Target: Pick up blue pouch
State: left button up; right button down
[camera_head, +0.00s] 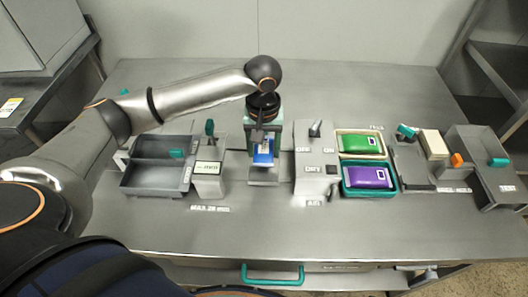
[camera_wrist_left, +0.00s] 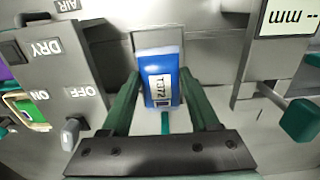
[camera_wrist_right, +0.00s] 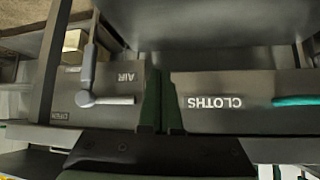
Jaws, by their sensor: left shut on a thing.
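The blue pouch (camera_head: 263,152) with a white label is upright in the middle of the bench in the head view. It also shows in the left wrist view (camera_wrist_left: 160,72), between the two dark green fingers. My left gripper (camera_head: 264,138) comes down from above and is shut on the pouch. A grey upright piece stands just behind the pouch; I cannot tell whether the pouch touches it. My right gripper (camera_wrist_right: 162,85) shows only in its wrist view, its fingers close together with nothing visible between them, in front of a drawer labelled CLOTHS (camera_wrist_right: 235,103).
Right of the pouch is a grey switch unit (camera_head: 316,170) marked OFF, ON and DRY. Beyond it are a green pouch (camera_head: 360,145) and a purple pouch (camera_head: 368,177) in trays. Left are a display box (camera_head: 208,180) and dark bins (camera_head: 153,177). The bench's front strip is clear.

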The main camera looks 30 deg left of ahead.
pick_arm(q)
jog(key=s+d+r+p, duration=0.1)
jog(key=s+r+p, duration=0.1)
jog(key=s+r, duration=0.7)
jog(key=s, duration=0.4)
jog(key=shift+s, duration=0.2)
jog(key=shift+d, duration=0.15)
